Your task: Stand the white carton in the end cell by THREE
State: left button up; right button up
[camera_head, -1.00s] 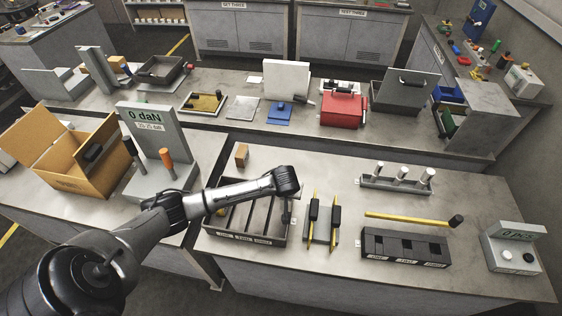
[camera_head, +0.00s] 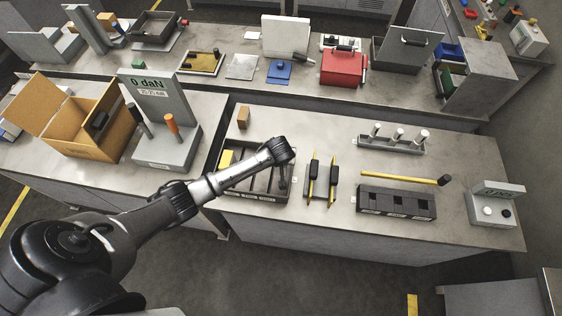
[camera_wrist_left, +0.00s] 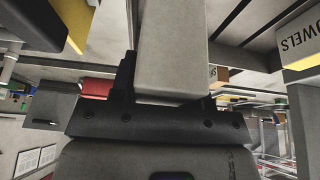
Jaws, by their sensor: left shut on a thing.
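My left gripper (camera_head: 284,160) is over the right part of the divided tray (camera_head: 256,196), whose front edge carries small labels, the rightmost of which is hard to read. In the left wrist view the gripper (camera_wrist_left: 168,100) is shut on a pale grey-white carton (camera_wrist_left: 172,45), which stands out lengthwise from the jaws. In the head view the arm and gripper largely hide this carton, and I cannot tell whether it touches the tray. A yellow box (camera_head: 227,158) is in the tray's left cell. My right gripper is not in view.
A small brown block (camera_head: 243,117) stands behind the tray. Right of it are a stand with yellow-and-black tools (camera_head: 321,182), a dark slotted block (camera_head: 396,203) and a rack of pegs (camera_head: 392,144). A grey gauge (camera_head: 165,140) and an open cardboard box (camera_head: 85,130) stand left.

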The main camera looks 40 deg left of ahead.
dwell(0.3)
pick_arm(q)
jog(key=shift+d+r+p, duration=0.1)
jog(key=shift+r+p, duration=0.1)
jog(key=shift+p, duration=0.45)
notch_tip(320, 180, down, 3)
jog(key=shift+f+b, duration=0.15)
jog(key=shift+b, duration=0.9)
jog(key=shift+f+b, duration=0.75)
jog(key=shift+f, duration=0.65)
jog(key=shift+f+b, duration=0.3)
jog(key=shift+f, duration=0.2)
jog(key=shift+f, duration=0.25)
jog(key=shift+f+b, duration=0.35)
